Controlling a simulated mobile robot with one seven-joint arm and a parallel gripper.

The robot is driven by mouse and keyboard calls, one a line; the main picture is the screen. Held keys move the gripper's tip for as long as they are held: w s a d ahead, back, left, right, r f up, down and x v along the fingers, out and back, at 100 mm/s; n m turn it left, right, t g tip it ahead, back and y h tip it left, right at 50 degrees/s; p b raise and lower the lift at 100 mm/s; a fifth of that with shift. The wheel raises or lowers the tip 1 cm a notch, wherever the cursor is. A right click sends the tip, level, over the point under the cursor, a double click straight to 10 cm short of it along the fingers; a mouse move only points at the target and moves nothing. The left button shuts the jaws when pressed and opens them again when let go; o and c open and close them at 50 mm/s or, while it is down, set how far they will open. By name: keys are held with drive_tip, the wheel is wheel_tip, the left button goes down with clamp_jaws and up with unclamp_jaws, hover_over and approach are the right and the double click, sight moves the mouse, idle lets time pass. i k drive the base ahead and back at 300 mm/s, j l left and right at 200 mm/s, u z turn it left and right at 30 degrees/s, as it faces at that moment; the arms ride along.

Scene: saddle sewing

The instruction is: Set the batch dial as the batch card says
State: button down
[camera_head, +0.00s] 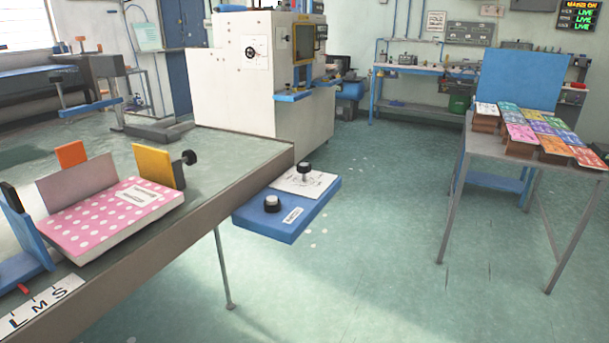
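A blue panel (285,228) juts out at the right edge of the near bench. It bears two black knobs, a front one (271,203) and a back one (304,168), and a small white label. A white sheet with dark markings (298,183) lies around the back knob; its markings are too small to read. A black knob on a white plate (251,51) is on the side of the white machine. I cannot tell which knob is the batch dial or which sheet is the batch card. My gripper is not in view.
The near bench (225,150) holds a pink dotted book (105,215) between blue, orange and yellow blocks, and an L M S strip (42,305). A right-hand table (470,150) carries several coloured cards. The green floor (370,220) between them is clear.

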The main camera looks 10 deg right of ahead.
sight(303, 167)
drive_tip(key=u, duration=2.1)
drive_tip(key=k+l+z, duration=0.1)
drive_tip(key=l+z, duration=0.9)
drive_tip(key=l, duration=0.25)
drive_tip(key=i, duration=0.45)
